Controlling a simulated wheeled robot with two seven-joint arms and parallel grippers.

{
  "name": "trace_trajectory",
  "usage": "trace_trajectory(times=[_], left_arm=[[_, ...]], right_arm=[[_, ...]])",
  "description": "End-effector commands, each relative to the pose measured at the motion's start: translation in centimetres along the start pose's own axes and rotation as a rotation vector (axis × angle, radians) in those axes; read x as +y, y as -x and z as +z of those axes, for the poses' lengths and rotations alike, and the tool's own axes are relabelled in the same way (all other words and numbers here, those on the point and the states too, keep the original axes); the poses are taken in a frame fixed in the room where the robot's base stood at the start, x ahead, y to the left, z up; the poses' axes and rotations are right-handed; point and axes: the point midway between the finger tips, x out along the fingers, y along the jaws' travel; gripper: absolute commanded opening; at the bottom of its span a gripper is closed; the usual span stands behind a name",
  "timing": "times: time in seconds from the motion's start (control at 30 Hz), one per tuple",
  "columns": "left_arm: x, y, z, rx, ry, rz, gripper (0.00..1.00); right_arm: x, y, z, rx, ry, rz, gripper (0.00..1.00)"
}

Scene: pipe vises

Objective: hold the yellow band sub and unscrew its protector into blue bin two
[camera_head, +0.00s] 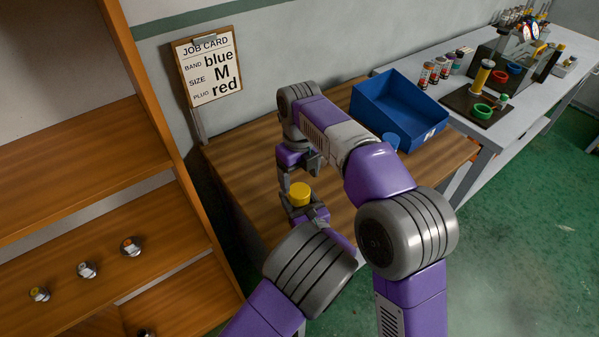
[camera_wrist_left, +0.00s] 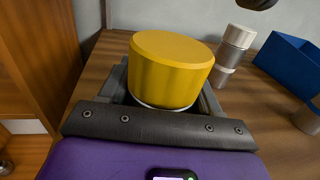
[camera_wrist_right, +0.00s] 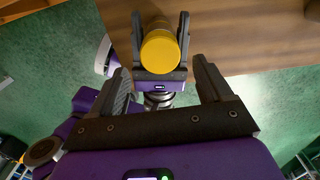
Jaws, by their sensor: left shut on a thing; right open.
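The sub stands upright in my left gripper (camera_head: 301,208), with its yellow protector (camera_head: 300,193) on top. In the left wrist view the protector (camera_wrist_left: 172,70) rises above the jaws, with a thin silvery edge under it. The band is hidden. My right gripper (camera_head: 297,165) is just above and beyond the protector in the head view. In the right wrist view its open fingers (camera_wrist_right: 165,80) are empty, and the protector (camera_wrist_right: 160,50) lies ahead, apart from them. A blue bin (camera_head: 385,107) stands at the table's back right; its label is too small to read.
The wooden table (camera_head: 240,165) is mostly clear. A blue-topped cylinder (camera_head: 391,142) stands before the bin; a silvery cylinder (camera_wrist_left: 235,50) shows in the left wrist view. A job card (camera_head: 209,68) reads blue, M, red. A shelf (camera_head: 70,165) is at left, a grey bench (camera_head: 480,145) at right.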

Motion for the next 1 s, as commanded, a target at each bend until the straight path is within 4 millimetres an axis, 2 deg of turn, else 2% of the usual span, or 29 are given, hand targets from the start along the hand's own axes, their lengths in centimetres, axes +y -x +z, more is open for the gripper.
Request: trace_trajectory(times=[0.1,0.3,0.5,0.73,0.77,1.0], left_arm=[[0.0,0.0,0.0,0.0,0.0,0.0,0.0],[0.0,0.0,0.0,0.0,0.0,0.0,0.0],[0.0,0.0,0.0,0.0,0.0,0.0,0.0],[0.0,0.0,0.0,0.0,0.0,0.0,0.0],[0.0,0.0,0.0,0.0,0.0,0.0,0.0],[0.0,0.0,0.0,-0.001,0.0,0.0,0.0]], right_arm=[[0.0,-2.1,-0.1,0.004,0.001,0.0,0.79],[0.0,-4.8,-0.1,0.002,0.001,0.001,0.79],[0.0,-6.0,0.0,-0.001,0.002,0.001,0.79],[0.0,-6.0,0.0,-0.002,0.002,0.0,0.79],[0.0,-6.0,0.0,-0.001,0.002,0.0,0.77],[0.0,-6.0,0.0,-0.001,0.002,0.0,0.4]])
